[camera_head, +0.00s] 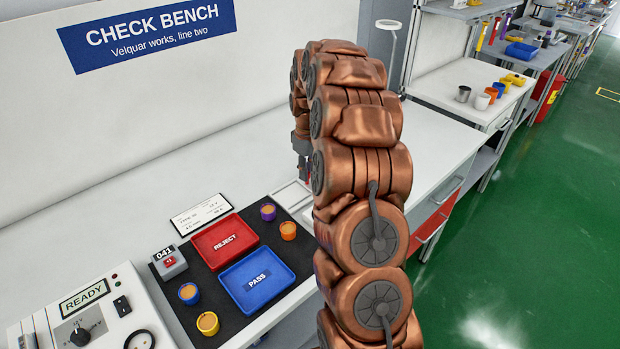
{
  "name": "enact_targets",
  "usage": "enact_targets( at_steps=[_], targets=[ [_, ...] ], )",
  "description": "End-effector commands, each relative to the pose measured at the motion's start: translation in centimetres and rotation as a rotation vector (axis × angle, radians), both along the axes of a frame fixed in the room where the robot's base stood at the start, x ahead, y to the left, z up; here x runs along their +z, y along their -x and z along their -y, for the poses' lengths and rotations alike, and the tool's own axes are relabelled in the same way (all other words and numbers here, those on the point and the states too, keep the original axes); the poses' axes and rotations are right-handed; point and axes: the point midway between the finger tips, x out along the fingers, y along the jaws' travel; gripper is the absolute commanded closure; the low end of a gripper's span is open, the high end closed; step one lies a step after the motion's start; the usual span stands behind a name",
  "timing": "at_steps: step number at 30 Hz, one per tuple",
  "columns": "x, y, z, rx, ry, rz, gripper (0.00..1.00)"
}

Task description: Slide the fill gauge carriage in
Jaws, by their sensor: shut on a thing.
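My gripper (304,172) shows only in part in the head view, low over the white bench behind my copper-coloured arm. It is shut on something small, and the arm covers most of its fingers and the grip. I cannot tell how far in the carriage sits.
A black mat (232,318) to the left holds a red REJECT tray (225,217), a blue PASS tray (286,283), several small cups and a counter (169,262). A control box (95,310) stands at front left. The bench right of my arm (428,135) is clear.

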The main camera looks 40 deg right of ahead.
Motion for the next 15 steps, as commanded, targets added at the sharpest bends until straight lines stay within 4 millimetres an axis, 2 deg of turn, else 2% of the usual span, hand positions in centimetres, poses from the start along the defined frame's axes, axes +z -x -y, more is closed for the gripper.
enact_targets(
  at_steps=[13, 14, 15],
  targets=[
    [0.03, -0.60, 0.12, 0.020, 0.002, 0.001, 1.00],
    [0.03, -0.58, 0.16, 0.020, 0.003, 0.001, 0.79],
    [0.04, -0.58, 0.18, 0.019, 0.003, 0.002, 0.75]
  ],
)
